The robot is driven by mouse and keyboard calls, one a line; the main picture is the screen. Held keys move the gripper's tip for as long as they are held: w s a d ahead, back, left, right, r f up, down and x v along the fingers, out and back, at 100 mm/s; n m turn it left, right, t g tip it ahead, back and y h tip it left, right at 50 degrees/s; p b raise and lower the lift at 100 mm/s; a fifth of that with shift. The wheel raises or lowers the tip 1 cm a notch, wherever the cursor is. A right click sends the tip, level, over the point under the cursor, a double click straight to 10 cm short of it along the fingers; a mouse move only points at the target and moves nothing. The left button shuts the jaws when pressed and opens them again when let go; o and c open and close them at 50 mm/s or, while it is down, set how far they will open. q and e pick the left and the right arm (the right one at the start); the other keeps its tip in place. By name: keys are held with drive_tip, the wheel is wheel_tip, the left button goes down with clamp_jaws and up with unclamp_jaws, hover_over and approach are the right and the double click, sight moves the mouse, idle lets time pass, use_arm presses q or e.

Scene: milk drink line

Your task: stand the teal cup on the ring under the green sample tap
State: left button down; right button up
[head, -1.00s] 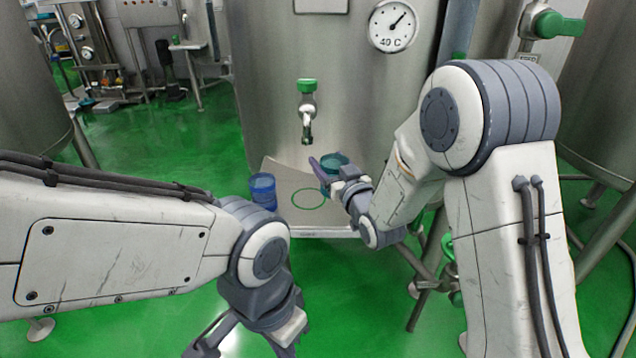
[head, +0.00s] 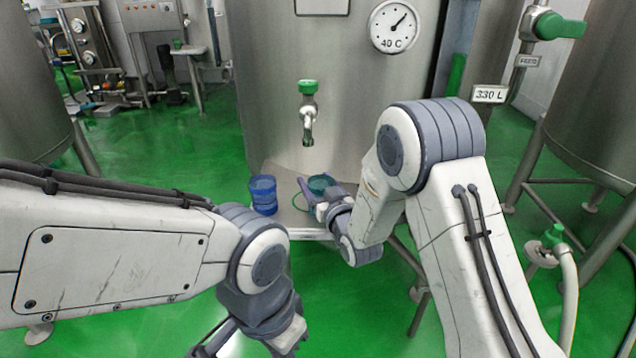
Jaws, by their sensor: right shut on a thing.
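The teal cup (head: 321,183) is upright between the fingers of my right gripper (head: 318,190), which is shut on it. The green ring (head: 294,202) is marked on the steel shelf (head: 284,182); only its left part shows, the rest being hidden by the gripper and cup. The cup appears over the ring's area; I cannot tell whether its base touches the shelf. The green-handled sample tap (head: 308,112) is on the tank above, its spout slightly left of the cup. My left gripper (head: 245,345) is low, partly cut off by the frame's bottom edge, and its opening is unclear.
The tank (head: 350,90) with a dial (head: 394,27) rises behind. Green floor lies open to the left.

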drive_tip(key=o, duration=1.4)
drive_tip(key=shift+o, duration=0.2)
drive_tip(key=shift+r+p, duration=0.15)
drive_tip(key=shift+p, duration=0.15)
drive_tip(key=v, duration=0.9)
drive_tip(key=shift+s+d+b, duration=0.1)
drive_tip(key=shift+b, duration=0.25)
drive_tip(key=p+v, duration=0.2)
drive_tip(key=shift+s, duration=0.4)
